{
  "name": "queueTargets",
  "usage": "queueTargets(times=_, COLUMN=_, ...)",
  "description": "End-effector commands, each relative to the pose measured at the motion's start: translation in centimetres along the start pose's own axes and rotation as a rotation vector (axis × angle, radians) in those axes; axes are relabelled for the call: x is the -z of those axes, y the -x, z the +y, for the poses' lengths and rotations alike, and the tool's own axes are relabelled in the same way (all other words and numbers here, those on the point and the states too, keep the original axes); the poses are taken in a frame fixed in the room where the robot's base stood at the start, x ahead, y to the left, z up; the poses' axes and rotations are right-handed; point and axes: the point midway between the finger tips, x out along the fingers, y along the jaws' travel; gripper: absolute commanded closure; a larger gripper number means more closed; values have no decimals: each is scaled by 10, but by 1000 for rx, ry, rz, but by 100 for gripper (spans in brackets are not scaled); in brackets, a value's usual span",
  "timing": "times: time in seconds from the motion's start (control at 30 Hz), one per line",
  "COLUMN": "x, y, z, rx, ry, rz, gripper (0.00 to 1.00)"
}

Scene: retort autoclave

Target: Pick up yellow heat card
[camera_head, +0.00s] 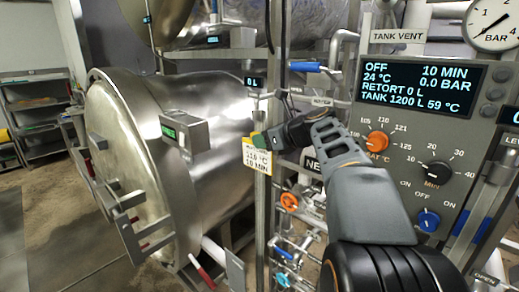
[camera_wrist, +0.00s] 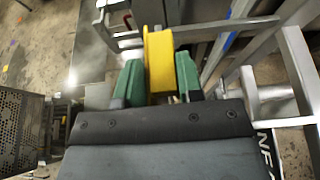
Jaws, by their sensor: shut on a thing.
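The yellow heat card (camera_head: 257,157) has a pale face with dark print reading about 116 °C and 10 MIN, and a yellow top edge. It hangs upright in front of the metal post in the head view. My gripper (camera_head: 260,138) is at the card's top edge, coming from the right. In the wrist view the yellow card (camera_wrist: 159,62) stands between the two green fingertips of my gripper (camera_wrist: 158,82), which are shut on it. The card's lower part is hidden in the wrist view.
The steel retort (camera_head: 130,160) with its round door lies left of the card. The control panel (camera_head: 430,130) with display and knobs is at the right. Pipes and valves (camera_head: 290,202) sit below my arm. Open floor (camera_head: 60,215) shows at the far left.

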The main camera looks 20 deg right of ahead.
Motion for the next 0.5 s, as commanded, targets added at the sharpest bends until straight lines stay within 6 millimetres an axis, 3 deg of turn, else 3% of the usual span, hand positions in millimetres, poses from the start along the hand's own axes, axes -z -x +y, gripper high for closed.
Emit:
queueTargets(times=0.33, x=-2, y=1, z=0, rx=0, ry=1, rz=-1, gripper=93)
queueTargets(times=0.5, x=-12, y=5, z=-1, rx=2, ry=3, rz=-1, gripper=93)
